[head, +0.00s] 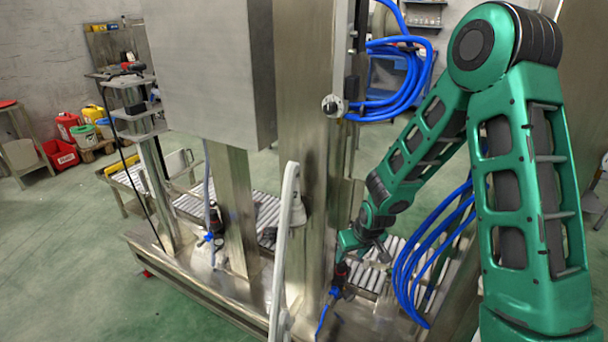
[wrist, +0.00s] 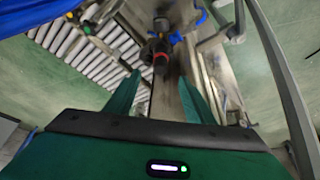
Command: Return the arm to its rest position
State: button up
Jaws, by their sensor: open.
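My green arm (head: 525,200) reaches down from the upper right in the head view. Its forearm (head: 425,140) slants down to the left to my gripper (head: 343,262), low beside the steel column. In the wrist view the two green fingers of my gripper (wrist: 162,88) stand apart, open, with nothing seen held between them. A black fitting with a red ring (wrist: 160,58) lies just beyond the fingertips. The same black and red fitting (head: 340,276) shows right under the gripper in the head view. I cannot tell whether the fingers touch it.
The steel column (head: 305,120) and a grey cabinet (head: 208,70) stand close to the left of my arm. Blue hoses (head: 405,85) hang by the column, and more blue hoses (head: 425,255) loop beside the forearm. A roller conveyor (wrist: 85,50) runs behind.

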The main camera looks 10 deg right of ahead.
jog(key=s+d+r+m, duration=0.1)
jog(key=s+d+r, duration=0.2)
jog(key=s+r, duration=0.8)
jog(key=s+d+r+m, duration=0.1)
jog(key=s+d+r, duration=0.2)
jog(key=s+r, duration=0.8)
jog(key=s+d+r+m+g, duration=0.2)
jog(key=s+d+m+g, duration=0.2)
jog(key=s+d, duration=0.7)
jog(key=shift+s+d+m+g, duration=0.15)
jog(key=shift+s+m+g, duration=0.15)
jog(key=shift+s+m, duration=0.8)
jog(key=shift+w, duration=0.1)
jog(key=shift+w+f+h, duration=0.2)
jog(key=shift+w+h, duration=0.1)
jog(key=shift+w, duration=0.3)
